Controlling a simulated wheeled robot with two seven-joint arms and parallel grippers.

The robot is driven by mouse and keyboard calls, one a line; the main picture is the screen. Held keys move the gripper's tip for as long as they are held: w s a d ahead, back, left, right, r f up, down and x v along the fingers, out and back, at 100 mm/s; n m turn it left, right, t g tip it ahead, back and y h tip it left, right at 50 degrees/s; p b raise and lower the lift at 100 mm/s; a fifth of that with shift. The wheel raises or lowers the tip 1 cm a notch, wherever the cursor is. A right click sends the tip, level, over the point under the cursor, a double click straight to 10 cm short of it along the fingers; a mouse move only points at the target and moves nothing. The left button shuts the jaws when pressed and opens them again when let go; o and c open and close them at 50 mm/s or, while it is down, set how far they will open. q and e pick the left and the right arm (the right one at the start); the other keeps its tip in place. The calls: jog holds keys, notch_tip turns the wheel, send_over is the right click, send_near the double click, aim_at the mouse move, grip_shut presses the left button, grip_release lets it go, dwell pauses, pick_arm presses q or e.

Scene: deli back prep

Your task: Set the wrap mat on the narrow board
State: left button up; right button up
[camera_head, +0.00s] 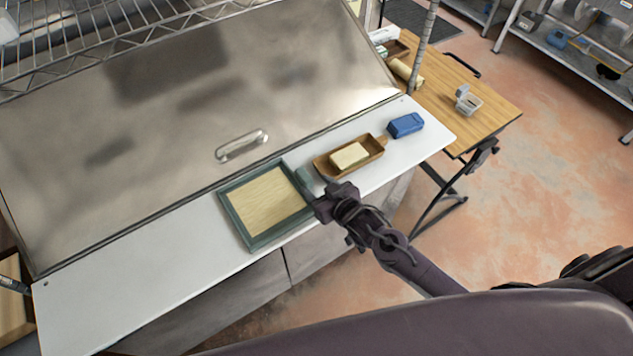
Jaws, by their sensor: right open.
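A pale tan rectangular mat (265,203) lies flat within a raised dark-green frame or tray (233,222). I take this tan piece to be the wrap mat. The frame rests on the long, narrow white board (150,275) along the front of the steel prep unit. My right gripper (312,188) is open at the frame's right edge, with its fingers pointing left. I cannot tell whether it touches the frame. My arm hides part of the board there. My left gripper is not in view.
A wooden dish (323,169) with a pale block (349,156) sits just beyond my right gripper. A blue box (405,125) lies farther right. The steel lid (190,110) with its handle (241,146) rises behind. The white board's left part is clear.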

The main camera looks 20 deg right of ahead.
jog(key=shift+p+v, duration=0.7)
jog(key=shift+v, duration=0.35)
